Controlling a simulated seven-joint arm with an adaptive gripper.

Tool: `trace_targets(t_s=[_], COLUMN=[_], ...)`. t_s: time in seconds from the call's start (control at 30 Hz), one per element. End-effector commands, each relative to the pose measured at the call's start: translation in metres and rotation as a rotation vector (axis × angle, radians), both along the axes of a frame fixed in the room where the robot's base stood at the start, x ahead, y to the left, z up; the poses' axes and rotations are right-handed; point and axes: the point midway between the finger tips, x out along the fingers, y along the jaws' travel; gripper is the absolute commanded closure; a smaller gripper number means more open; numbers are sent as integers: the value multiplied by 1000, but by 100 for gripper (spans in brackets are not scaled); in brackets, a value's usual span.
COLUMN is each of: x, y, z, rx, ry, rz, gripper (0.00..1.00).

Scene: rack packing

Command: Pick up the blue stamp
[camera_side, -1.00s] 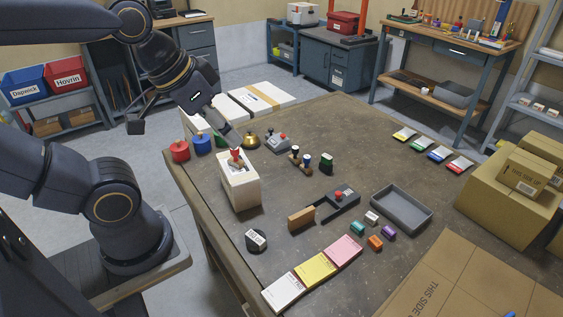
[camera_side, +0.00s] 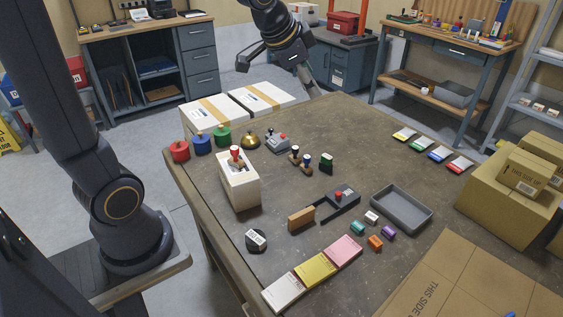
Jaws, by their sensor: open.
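My gripper (camera_side: 280,78) is open and empty, high at the top middle of the picture, apart from everything on the table. Two small wooden-handled stamps stand near the middle of the table: a left one (camera_side: 294,154) and a right one (camera_side: 308,162). The right one looks dark blue, but it is too small to be sure. A green stamp (camera_side: 326,162) stands to their right. A blue round pot-like item (camera_side: 202,145) with a knob stands at the table's left edge, between a red one (camera_side: 180,152) and a green one (camera_side: 222,136).
A white box (camera_side: 240,190) with a red-handled stamp, a brass bell (camera_side: 250,139) and a grey device (camera_side: 278,144) stand nearby. A grey tray (camera_side: 429,215), a black stapler-like device (camera_side: 345,200) and coloured pads (camera_side: 316,268) lie in front. The table's back middle is clear.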

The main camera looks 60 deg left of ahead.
Motion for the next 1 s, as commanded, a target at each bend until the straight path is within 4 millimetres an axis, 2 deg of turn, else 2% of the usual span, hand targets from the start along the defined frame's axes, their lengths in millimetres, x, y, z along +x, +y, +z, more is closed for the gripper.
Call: trace_targets(t_s=[0.03, 0.1, 0.2, 0.3, 0.43, 0.53, 0.63, 0.77, 1.0], x=[23, 51, 79, 90, 85, 74, 72, 82, 104], y=[16, 38, 72, 104, 133, 147, 154, 151, 147], z=[-20, -48, -93, -138, -186, -210, -220, -243, -294], rx=[-9, -30, -88, -169, -265, -307, -315, -315, -313], ry=[29, 58, 95, 132, 183, 215, 220, 223, 222], rz=[2, 2, 25, 77, 147, 187, 206, 206, 207], gripper=[41, 41, 41, 41, 41, 41, 41, 41, 41])
